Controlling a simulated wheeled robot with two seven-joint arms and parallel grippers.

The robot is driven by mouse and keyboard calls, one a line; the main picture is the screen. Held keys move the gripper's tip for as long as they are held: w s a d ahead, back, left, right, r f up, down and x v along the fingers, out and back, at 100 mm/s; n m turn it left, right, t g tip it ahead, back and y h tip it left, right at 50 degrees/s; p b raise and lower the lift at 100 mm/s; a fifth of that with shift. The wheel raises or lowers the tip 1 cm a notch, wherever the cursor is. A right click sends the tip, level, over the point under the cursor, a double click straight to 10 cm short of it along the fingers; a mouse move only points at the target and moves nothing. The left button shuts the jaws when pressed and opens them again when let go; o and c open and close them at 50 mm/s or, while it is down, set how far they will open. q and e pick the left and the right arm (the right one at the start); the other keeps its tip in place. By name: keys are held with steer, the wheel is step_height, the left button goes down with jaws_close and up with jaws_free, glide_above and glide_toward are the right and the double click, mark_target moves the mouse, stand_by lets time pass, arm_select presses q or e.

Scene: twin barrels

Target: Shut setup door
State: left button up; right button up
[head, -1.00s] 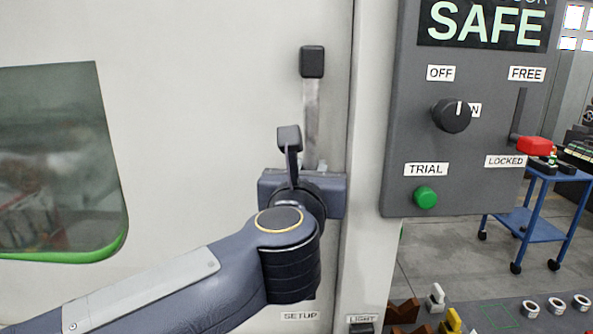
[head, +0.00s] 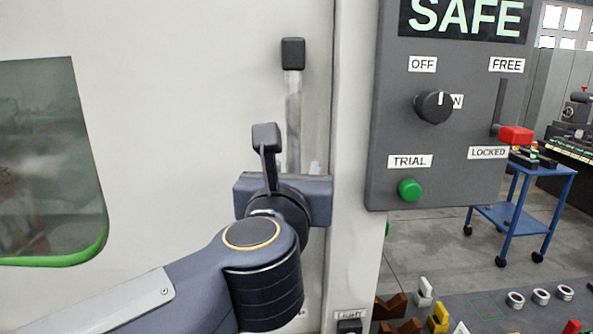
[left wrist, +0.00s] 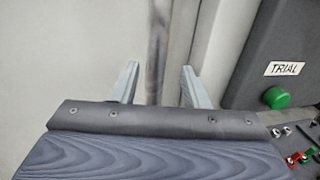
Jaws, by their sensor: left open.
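The setup door is the large pale panel (head: 190,100) with a dark, green-edged window (head: 45,165) at the left of the head view. Its right edge lies along a pale post (head: 352,230); I cannot tell if a gap is left there. An upright grey bar handle (head: 293,110) with a black end cap is on the door near that edge. My left gripper (head: 283,200) is in front of the handle's lower part. In the left wrist view, its two fingers (left wrist: 155,85) are apart, one on each side of the bar (left wrist: 155,50). My right gripper is out of view.
A grey control panel (head: 460,120) reading SAFE, with a knob, a green button (head: 409,190) and a red lever (head: 516,136) at LOCKED, sits right of the post. A blue cart (head: 525,205) stands behind. Several small parts lie on a surface at lower right.

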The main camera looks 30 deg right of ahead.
arm_select(q)
steer(key=v, duration=0.4)
steer(key=shift+s+b, duration=0.2)
steer(key=shift+b, duration=0.2)
steer(key=shift+a, duration=0.1)
steer(key=w+a+f+m+g+h, duration=0.1)
steer(key=w+a+f+m, duration=0.15)
steer(key=a+m, duration=0.6)
steer(key=w+a+f+m+h, duration=0.1)
steer(key=a+f+m, duration=0.2)
steer(key=a+m, duration=0.6)
steer(key=s+a+f+m+g+y, duration=0.2)
steer(key=s+a+f+m, duration=0.1)
steer(key=s+a+f, duration=0.2)
steer(key=s+a+f+m+g+y, duration=0.3)
steer(key=s+a+f, duration=0.3)
steer(key=f, duration=0.8)
steer(key=s+a+f+m+g+y, duration=0.3)
steer(key=s+a+f+m, duration=0.1)
steer(key=a+f, duration=0.6)
steer(key=shift+s+a, duration=0.3)
steer(key=shift+s, duration=0.4)
